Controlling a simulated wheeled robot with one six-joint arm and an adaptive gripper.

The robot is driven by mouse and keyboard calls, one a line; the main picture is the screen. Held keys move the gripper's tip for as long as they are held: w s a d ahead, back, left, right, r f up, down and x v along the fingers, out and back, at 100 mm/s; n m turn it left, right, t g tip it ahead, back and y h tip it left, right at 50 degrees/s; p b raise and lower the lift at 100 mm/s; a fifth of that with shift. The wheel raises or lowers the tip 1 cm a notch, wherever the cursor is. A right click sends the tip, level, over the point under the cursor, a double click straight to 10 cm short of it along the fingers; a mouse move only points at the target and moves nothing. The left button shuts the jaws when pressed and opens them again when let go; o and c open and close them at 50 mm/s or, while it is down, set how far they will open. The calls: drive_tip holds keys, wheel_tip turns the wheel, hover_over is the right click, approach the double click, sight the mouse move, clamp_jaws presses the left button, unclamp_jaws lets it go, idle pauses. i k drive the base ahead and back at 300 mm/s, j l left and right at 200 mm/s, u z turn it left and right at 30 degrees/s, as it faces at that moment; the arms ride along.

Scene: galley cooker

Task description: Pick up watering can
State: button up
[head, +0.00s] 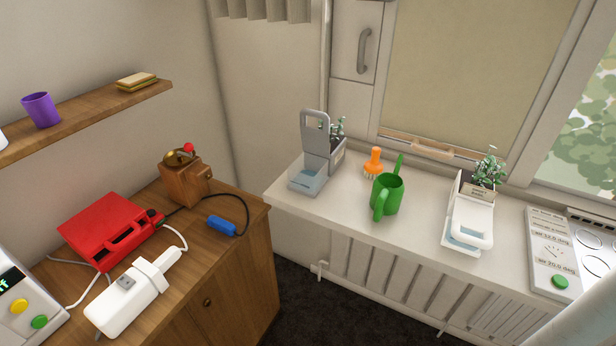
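A green watering can (388,196) stands upright on the pale windowsill counter in the head view. Its handle is toward me and its spout points up and back to the right. Nothing is touching it that I can see. My gripper does not show in this view. A pale rounded shape at the bottom right corner may be part of my arm.
An orange brush (374,160) stands just behind the can. A grey dispenser-like holder (316,155) is to its left and a white one (468,222) to its right. A hob (590,245) is at far right. A wooden cabinet (240,262) with a red case (105,228) is at left.

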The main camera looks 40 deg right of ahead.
sight(388, 189)
drive_tip(key=i+j+z, duration=0.1)
drive_tip(key=j, duration=0.55)
drive_tip(key=i+j, duration=0.1)
drive_tip(key=j, duration=0.55)
drive_tip(key=i+j+z, duration=0.15)
drive_tip(key=j, duration=0.5)
drive_tip(key=z, duration=0.95)
drive_tip(key=k, duration=0.05)
